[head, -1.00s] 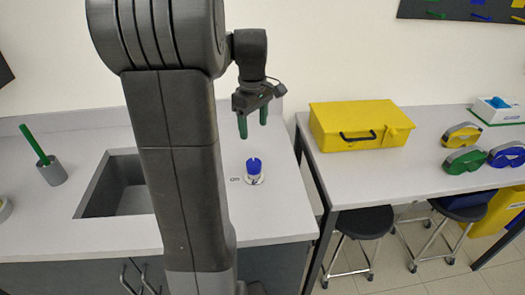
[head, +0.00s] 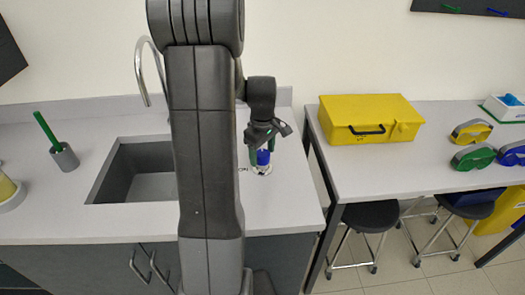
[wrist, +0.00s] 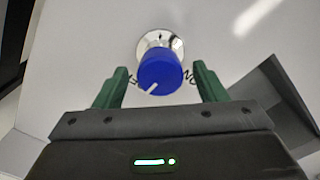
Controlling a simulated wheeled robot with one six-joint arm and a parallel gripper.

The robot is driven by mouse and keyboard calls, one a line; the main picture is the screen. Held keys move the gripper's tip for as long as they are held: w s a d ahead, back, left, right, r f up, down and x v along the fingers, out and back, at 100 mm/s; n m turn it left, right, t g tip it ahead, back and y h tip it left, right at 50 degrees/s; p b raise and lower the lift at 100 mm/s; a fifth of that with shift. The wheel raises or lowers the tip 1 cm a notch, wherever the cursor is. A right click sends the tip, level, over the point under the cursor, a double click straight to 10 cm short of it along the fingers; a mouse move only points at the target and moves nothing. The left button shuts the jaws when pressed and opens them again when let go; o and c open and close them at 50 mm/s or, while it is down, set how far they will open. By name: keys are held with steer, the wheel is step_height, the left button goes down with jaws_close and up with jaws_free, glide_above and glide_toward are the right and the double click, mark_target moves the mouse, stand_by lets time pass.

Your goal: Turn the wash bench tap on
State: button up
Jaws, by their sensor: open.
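The tap knob is blue with a white pointer line and stands on a round chrome base on the wash bench (head: 90,222). The knob (wrist: 160,70) is between my open fingers in the wrist view, with a gap on each side. Its white line points down and left, toward partly hidden lettering; "ON" lettering shows to its right. In the head view the knob (head: 263,158) is just below my gripper (head: 263,152), whose green fingers come down around it. The chrome spout (head: 143,75) rises behind the sink, partly hidden by my arm.
The grey sink (head: 140,172) is left of the knob. A green-handled brush in a grey cup (head: 65,157) stands further left. A side table at right bears a yellow case (head: 370,118) and several coloured goggles. Stools (head: 370,216) stand under it.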

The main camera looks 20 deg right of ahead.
steer(key=shift+c, duration=0.3)
steer(key=c, duration=0.9)
steer(key=shift+c, duration=0.2)
steer(key=shift+n, duration=0.3)
steer(key=n, duration=0.3)
steer(key=shift+b, duration=0.35)
steer(key=shift+n, duration=2.5)
steer(key=o, duration=1)
